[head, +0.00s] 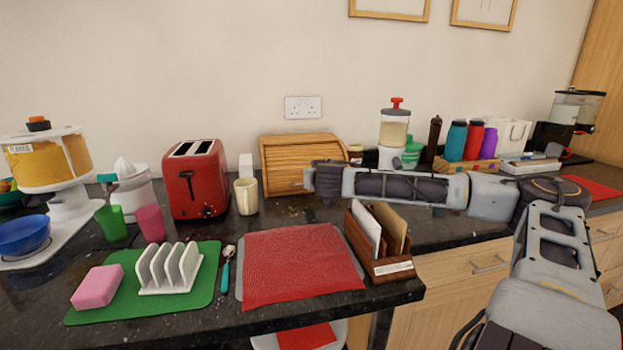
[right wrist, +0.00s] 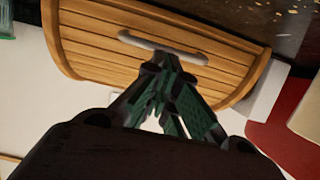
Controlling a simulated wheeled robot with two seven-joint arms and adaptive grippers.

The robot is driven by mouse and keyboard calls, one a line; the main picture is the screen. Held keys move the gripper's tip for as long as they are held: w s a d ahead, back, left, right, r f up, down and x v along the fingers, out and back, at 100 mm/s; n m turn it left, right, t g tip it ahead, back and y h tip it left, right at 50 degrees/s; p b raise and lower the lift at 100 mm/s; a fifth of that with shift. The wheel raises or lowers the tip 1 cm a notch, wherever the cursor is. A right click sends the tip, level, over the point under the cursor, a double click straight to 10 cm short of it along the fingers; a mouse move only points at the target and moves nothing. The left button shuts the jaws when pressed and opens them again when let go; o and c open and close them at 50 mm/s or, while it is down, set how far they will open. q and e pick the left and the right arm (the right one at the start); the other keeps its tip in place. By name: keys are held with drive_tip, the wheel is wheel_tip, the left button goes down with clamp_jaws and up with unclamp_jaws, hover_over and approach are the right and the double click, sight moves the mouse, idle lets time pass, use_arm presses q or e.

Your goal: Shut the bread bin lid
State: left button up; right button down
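The bread bin (head: 297,151) is a light wooden box with a slatted roll lid, against the wall at the back of the counter. The lid's slats cover the front that shows, and I see no open gap; its lower right is hidden by my arm. In the right wrist view the slatted lid (right wrist: 105,45) carries a pale bar handle (right wrist: 150,43). My right gripper (head: 308,178) is at the bin's front. In the right wrist view its fingertips (right wrist: 166,62) come together at the handle's edge, with nothing seen between them. My left gripper is out of view.
A cream mug (head: 246,196) and a red toaster (head: 195,180) stand left of the bin. A blender (head: 394,130) stands right of it. A letter rack (head: 385,262) stands below my right forearm. A red mat (head: 300,265) lies bare in front.

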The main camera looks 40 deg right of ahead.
drive_tip(key=shift+s+f, duration=0.1)
drive_tip(key=shift+f, duration=0.35)
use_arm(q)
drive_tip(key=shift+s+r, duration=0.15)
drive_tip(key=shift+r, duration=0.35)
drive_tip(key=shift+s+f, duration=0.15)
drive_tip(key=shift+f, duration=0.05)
use_arm(e)
drive_tip(key=shift+r, duration=0.25)
